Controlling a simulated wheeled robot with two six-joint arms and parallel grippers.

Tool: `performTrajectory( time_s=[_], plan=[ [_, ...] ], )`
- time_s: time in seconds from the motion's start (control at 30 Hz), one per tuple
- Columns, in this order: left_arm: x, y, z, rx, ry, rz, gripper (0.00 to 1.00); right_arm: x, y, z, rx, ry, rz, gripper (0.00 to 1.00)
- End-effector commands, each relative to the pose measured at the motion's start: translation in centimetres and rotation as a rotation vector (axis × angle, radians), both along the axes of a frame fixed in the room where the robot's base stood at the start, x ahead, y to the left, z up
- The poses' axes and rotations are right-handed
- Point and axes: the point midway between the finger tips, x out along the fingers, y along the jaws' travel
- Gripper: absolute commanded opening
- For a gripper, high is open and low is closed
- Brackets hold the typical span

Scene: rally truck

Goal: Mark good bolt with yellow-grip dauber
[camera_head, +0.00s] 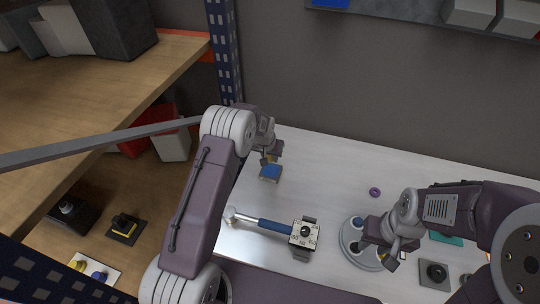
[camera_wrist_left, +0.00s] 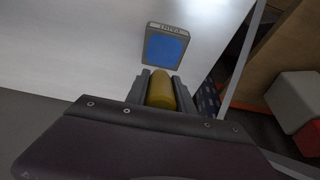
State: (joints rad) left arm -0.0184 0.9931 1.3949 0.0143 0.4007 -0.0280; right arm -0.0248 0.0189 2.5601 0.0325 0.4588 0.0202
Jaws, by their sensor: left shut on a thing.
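My left gripper (camera_head: 270,154) is over the far left part of the white table. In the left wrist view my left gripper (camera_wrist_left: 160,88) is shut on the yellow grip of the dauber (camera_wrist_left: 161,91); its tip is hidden. The blue paint pad (camera_head: 270,172), in a grey frame, lies just below the left gripper in the head view. The pad (camera_wrist_left: 166,47) also shows beyond the fingers in the left wrist view, apart from the grip. My right gripper (camera_head: 388,254) is by a round grey holder (camera_head: 362,259); its finger gap is unclear. I cannot make out which thing is the good bolt.
A blue-handled wrench (camera_head: 270,226) lies on the table (camera_head: 330,165), its right end at a block with a dial (camera_head: 303,236). A purple ring (camera_head: 375,192) and a dark square fixture (camera_head: 434,273) are at the right. Wooden shelves (camera_head: 110,70) and a post stand at the left.

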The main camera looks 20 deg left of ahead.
Motion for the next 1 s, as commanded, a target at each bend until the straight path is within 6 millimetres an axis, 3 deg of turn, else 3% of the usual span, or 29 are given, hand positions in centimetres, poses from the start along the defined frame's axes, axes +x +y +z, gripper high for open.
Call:
performTrajectory(
  time_s=[0.4,1.0],
  plan=[
    [0.0,0.0,-5.1,0.0,0.001,0.0,0.0,0.0,0.0,-3.4,0.0,0.0,0.0,0.36],
    [0.0,0.0,-5.2,0.0,0.0,0.0,0.0,0.0,0.0,-3.3,0.0,0.0,0.0,0.36]
  ],
)
